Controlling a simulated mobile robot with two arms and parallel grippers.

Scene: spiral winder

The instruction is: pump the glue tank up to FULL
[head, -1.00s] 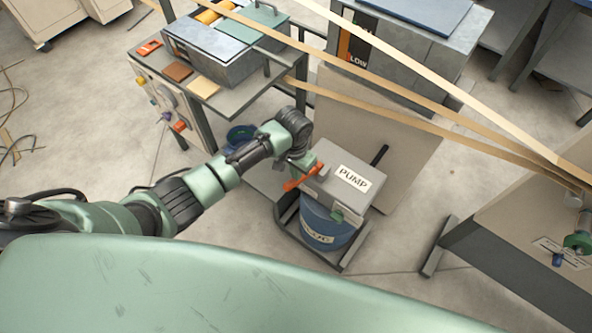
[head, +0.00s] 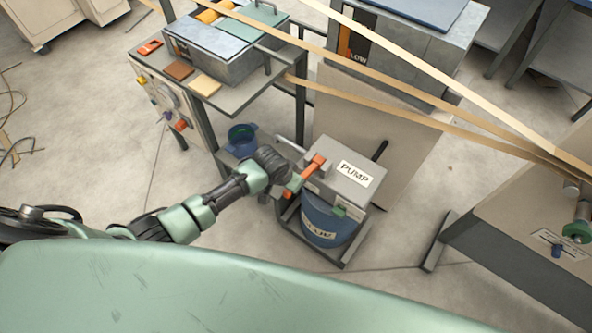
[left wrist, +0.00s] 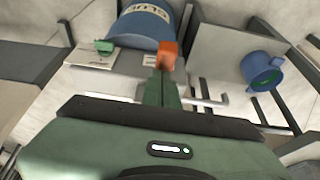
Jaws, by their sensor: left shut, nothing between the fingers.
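The grey pump (head: 330,185) has a white PUMP label (head: 354,173) and an orange lever (head: 316,163) on its left side. It sits over a blue glue drum (head: 325,222), also in the left wrist view (left wrist: 140,28). My left gripper (head: 296,181) is at the lever; its green fingers (left wrist: 165,75) are shut with nothing between them. Orange (left wrist: 168,52) shows at their tips in the left wrist view; I cannot tell whether they touch the lever. The grey tank (head: 410,62) behind has a dark gauge with an orange band by the word LOW (head: 347,52). My right gripper is not in view.
A blue pot (head: 242,139) stands left of the pump. A bench (head: 235,98) with a metal box is behind it. Tan strips (head: 420,118) cross above the pump towards the machine at the right. Floor in front of the pump is clear.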

